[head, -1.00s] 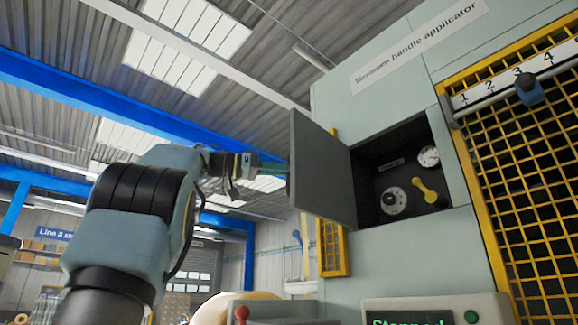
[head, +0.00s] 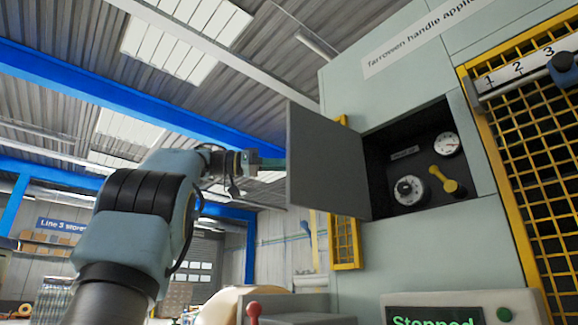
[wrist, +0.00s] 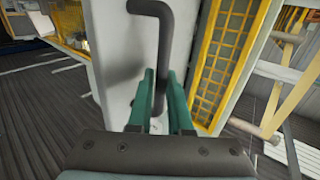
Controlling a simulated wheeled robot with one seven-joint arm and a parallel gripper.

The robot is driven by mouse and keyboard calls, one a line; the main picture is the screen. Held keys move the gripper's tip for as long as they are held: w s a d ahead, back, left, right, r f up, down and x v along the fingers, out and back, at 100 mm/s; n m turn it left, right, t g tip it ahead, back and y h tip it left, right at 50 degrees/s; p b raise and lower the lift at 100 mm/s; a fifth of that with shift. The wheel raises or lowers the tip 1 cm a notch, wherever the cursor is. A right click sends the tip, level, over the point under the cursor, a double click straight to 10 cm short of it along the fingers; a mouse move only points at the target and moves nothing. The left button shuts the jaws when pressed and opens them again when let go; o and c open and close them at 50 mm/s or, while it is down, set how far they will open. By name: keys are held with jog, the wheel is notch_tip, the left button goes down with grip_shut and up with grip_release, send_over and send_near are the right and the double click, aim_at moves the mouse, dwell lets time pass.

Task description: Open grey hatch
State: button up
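The grey hatch (head: 328,165) stands swung out to the left of its recess in the pale machine, wide open in the head view. The face turned to the head camera is plain. My gripper (head: 283,164) is at the hatch's left edge, its tips partly hidden behind it. In the wrist view my gripper's teal fingers (wrist: 160,78) close around a dark bent bar handle (wrist: 165,40), one finger on each side. A pale panel lies behind the handle.
The open recess holds dials (head: 408,190) and a yellow lever (head: 447,184). Yellow mesh guards (head: 525,150) stand right of the recess and below the hatch (head: 345,242). A red-knobbed lever (head: 253,312) and a "Stopped" display (head: 432,321) are low in front.

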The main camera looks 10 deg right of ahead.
jog(key=o, duration=0.5)
jog(key=shift+c, duration=0.2)
jog(key=w+a, duration=0.1)
jog(key=a, duration=0.9)
jog(key=shift+w+a, duration=0.15)
jog(key=shift+a, duration=0.2)
